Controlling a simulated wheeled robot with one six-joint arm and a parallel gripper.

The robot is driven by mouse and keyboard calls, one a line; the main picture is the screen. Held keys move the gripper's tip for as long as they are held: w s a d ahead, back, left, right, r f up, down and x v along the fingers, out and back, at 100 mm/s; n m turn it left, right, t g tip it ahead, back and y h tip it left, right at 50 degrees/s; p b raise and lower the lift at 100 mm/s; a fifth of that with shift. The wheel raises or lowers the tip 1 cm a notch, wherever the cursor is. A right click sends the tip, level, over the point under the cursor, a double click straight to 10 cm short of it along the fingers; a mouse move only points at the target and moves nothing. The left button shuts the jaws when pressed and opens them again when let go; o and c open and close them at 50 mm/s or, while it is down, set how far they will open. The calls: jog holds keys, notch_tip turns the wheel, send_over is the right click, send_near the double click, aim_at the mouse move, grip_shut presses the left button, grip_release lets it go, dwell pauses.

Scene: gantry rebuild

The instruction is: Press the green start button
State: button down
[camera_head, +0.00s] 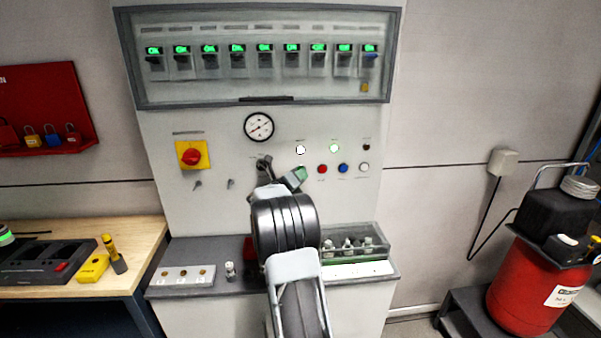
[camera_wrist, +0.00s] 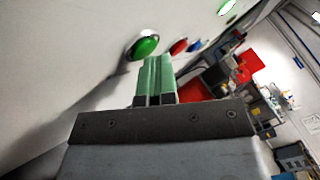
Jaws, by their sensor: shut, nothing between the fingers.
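The green start button (camera_wrist: 146,46) is a domed green button on the pale panel in the wrist view, just beyond and slightly left of my fingertips. My gripper (camera_wrist: 160,62) has green fingers that are shut together with nothing between them. The fingertips overlap the button's lower right edge in the wrist view, and I cannot tell whether they touch it. In the head view my gripper (camera_head: 300,173) is in front of the panel, left of the red button (camera_head: 322,169), and it hides the green button there.
A blue button (camera_head: 343,168) and a white button (camera_head: 364,167) continue the row to the right. A gauge (camera_head: 259,127) and a red-and-yellow switch (camera_head: 192,155) are to the left. A ledge with a clear box (camera_head: 355,243) juts out below.

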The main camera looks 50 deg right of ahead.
jog(key=shift+s+a+f, duration=0.1)
jog(key=shift+s+a+b, duration=0.45)
jog(key=shift+s+b, duration=0.05)
jog(key=shift+b, duration=0.4)
jog(key=shift+s+a+b, duration=0.8)
jog(key=shift+s+b, duration=0.2)
jog(key=shift+s+a+b, duration=0.8)
jog(key=shift+s+b, duration=0.15)
